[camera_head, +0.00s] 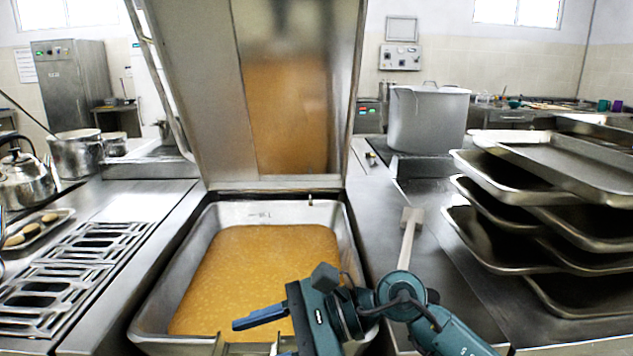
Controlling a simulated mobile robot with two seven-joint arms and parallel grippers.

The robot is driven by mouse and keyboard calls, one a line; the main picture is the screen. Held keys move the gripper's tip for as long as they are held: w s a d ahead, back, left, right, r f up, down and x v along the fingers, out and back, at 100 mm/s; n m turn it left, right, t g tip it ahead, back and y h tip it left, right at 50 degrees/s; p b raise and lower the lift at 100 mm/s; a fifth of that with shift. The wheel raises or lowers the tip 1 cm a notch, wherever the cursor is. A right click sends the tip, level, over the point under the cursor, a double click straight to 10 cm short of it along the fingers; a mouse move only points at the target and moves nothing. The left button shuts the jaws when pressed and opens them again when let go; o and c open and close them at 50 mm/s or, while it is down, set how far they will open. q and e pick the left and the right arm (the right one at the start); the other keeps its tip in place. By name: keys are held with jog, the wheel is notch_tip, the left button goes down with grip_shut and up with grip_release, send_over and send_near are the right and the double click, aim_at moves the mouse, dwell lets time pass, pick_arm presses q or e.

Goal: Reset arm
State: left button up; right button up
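My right arm comes in from the lower right, and its teal gripper (262,318) is over the front part of an open braising pan (345,225) of orange-brown soup (265,255). A dark blue finger part points left above the soup, with nothing seen held in it. The lower part of this gripper is cut off by the bottom edge, so I cannot tell whether it is open or shut. My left gripper is not in view. A pale wooden utensil (410,235) shows at the pan's right, its lower end hidden behind my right arm.
The pan's lid (200,90) stands raised at the back. Stacked metal trays (490,180) fill the right counter, with a large stockpot (428,120) behind. A slotted grate (80,265), a kettle (25,185) and a small tray (35,235) are at left.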

notch_tip(320, 180, up, 5)
jog(key=d+m+t+y+p, duration=0.3)
jog(key=m+t+y, duration=0.45)
jog(key=m, duration=0.95)
jog(key=w+d+f+m+t+h+p, duration=0.1)
jog(key=d+f+m+t+h, duration=0.4)
jog(key=m, duration=0.7)
jog(key=w+d+f+m+t+h+p, duration=0.1)
jog(key=w+d+f+m+t+h, duration=0.15)
jog(key=d+m+t+h, duration=0.65)
pick_arm(q)
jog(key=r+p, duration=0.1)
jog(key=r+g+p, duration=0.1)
jog(key=p, duration=0.1)
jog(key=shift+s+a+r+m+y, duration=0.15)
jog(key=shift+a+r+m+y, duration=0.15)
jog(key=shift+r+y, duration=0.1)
pick_arm(e)
jog(key=s+d+f+m+g+h, duration=0.2)
jog(key=s+f+m+g, duration=0.2)
jog(key=s+f+m, duration=0.3)
jog(key=s+d+f+m+g+h, duration=0.2)
jog(key=s+f+m+g, duration=0.3)
jog(key=f+m, duration=0.7)
jog(key=shift+s+d+m, duration=0.4)
jog(key=shift+s+d, duration=0.05)
jog(key=shift+s, duration=0.75)
jog(key=shift+f, duration=0.1)
